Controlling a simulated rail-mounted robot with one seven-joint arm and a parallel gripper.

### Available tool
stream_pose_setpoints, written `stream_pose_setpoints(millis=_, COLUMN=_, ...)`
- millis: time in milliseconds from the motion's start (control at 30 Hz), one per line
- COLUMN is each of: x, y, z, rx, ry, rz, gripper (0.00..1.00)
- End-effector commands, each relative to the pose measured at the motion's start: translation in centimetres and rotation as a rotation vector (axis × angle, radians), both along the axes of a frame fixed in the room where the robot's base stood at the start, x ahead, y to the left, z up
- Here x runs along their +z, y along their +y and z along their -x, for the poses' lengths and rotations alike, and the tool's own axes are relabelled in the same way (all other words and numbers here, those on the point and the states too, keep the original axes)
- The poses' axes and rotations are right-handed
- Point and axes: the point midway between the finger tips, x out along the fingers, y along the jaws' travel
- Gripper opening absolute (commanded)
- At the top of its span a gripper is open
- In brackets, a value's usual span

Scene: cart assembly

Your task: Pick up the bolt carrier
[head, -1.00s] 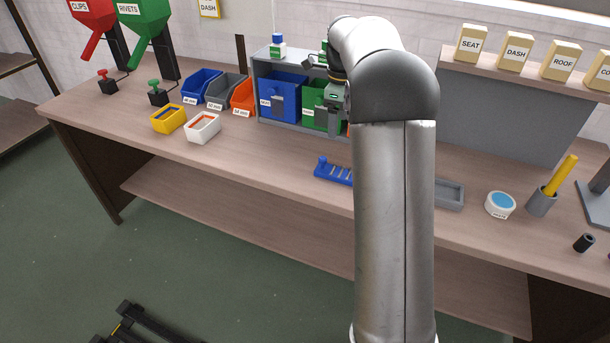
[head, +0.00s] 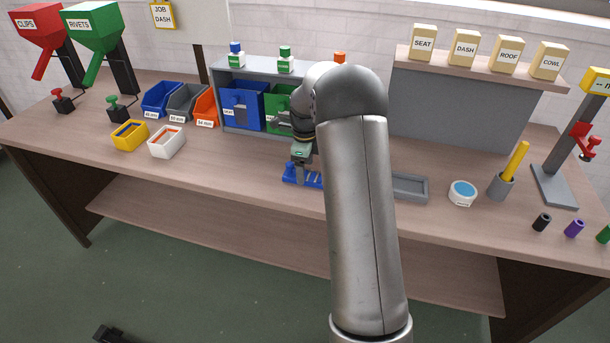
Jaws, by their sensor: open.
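A blue slotted piece (head: 291,178), which looks like the bolt carrier, lies on the workbench near its front edge. Its right part is hidden behind my arm. My gripper (head: 298,166) points down right over the blue piece, close to its top. The gripper is open. The fingertips are small and partly hidden, so I cannot tell whether they touch the piece or straddle it.
Behind my gripper stands a grey shelf (head: 222,108) with blue and green bins. A yellow bin (head: 128,136) and a white bin (head: 166,143) stand to the left. A grey tray (head: 411,187) and a round white tub (head: 462,194) are to the right.

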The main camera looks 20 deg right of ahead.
Motion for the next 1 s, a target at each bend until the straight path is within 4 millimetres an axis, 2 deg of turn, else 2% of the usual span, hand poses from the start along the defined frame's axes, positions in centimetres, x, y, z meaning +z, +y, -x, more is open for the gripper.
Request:
stream_pose_setpoints(millis=100, x=-1.5, y=0.0, z=0.0, rx=0.000, ry=0.002, rz=-0.001, gripper=0.73)
stream_pose_setpoints(millis=200, x=-2.2, y=-0.1, z=0.0, rx=-0.001, ry=0.000, rz=0.000, gripper=0.73)
stream_pose_setpoints(millis=433, x=-2.4, y=-0.1, z=0.0, rx=0.000, ry=-0.001, rz=0.000, gripper=0.73)
stream_pose_setpoints(millis=633, x=-2.3, y=0.0, z=0.0, rx=0.000, ry=-0.001, rz=0.000, gripper=0.18)
stream_pose_setpoints(millis=1000, x=-1.9, y=-0.1, z=-0.1, rx=0.000, ry=-0.003, rz=0.001, gripper=0.18)
